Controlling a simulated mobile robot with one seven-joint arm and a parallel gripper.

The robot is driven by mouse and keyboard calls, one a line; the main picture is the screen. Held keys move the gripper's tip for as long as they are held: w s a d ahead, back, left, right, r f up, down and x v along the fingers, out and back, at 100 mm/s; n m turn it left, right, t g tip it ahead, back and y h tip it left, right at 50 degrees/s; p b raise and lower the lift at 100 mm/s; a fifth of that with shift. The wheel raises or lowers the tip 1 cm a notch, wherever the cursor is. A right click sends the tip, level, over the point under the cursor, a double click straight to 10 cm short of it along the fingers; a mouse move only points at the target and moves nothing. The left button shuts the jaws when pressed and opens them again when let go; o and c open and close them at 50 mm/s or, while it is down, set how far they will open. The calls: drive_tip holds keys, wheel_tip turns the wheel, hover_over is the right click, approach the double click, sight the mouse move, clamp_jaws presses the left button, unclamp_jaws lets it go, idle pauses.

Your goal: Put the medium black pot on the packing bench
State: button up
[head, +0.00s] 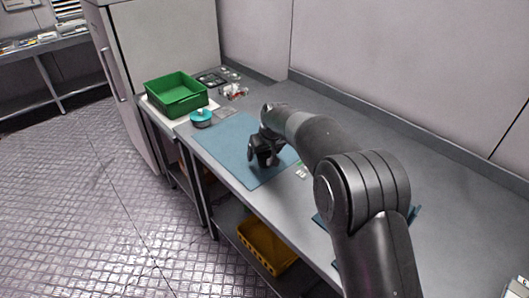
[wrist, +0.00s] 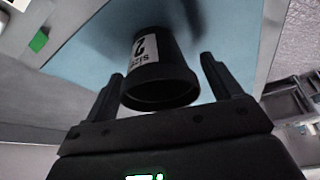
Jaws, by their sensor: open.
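A black pot (wrist: 160,72) with a white label bearing a large 2 shows in the wrist view, its open rim facing my gripper. My gripper (wrist: 161,90) is open, with one finger on each side of the pot and a gap visible on both sides. The pot is over a blue mat (wrist: 95,50); whether its base touches the mat is hard to tell. In the head view my gripper (head: 263,157) is low over the blue mat (head: 228,140) on the grey bench (head: 375,125), and the pot cannot be told apart from the dark fingers there.
A green crate (head: 176,96) and a teal round container (head: 201,118) stand on the bench's far left end, near small items (head: 234,91). A yellow crate (head: 266,246) sits on the shelf below. The bench behind my arm is clear along the wall.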

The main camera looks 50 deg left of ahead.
drive_tip(key=v, duration=1.2)
drive_tip(key=shift+r, duration=0.2)
drive_tip(key=w+d+r+m+t, duration=0.1)
drive_tip(key=w+d+r+m, duration=0.2)
drive_tip(key=d, duration=0.9)
drive_tip(key=w+d+r+m+t+h, duration=0.15)
drive_tip(key=d+r, duration=0.45)
drive_tip(key=d, duration=0.6)
drive_tip(key=w+d+r+m, duration=0.2)
drive_tip(key=w+d+r, duration=0.2)
drive_tip(key=d, duration=0.8)
drive_tip(key=s+d+m+h, duration=0.1)
drive_tip(key=s+d+m, duration=0.35)
drive_tip(key=d, duration=1.25)
drive_tip(key=s+d+f+m+t+h, duration=0.1)
drive_tip(key=s+d+f, duration=0.2)
drive_tip(key=s+d, duration=0.3)
drive_tip(key=s+d+f+m+h, duration=0.1)
drive_tip(key=s+d+f+m, duration=0.1)
drive_tip(key=s+d, duration=0.5)
drive_tip(key=shift+s+f+t, duration=0.35)
drive_tip(key=shift+s+f, duration=0.1)
drive_tip(key=shift+s, duration=0.7)
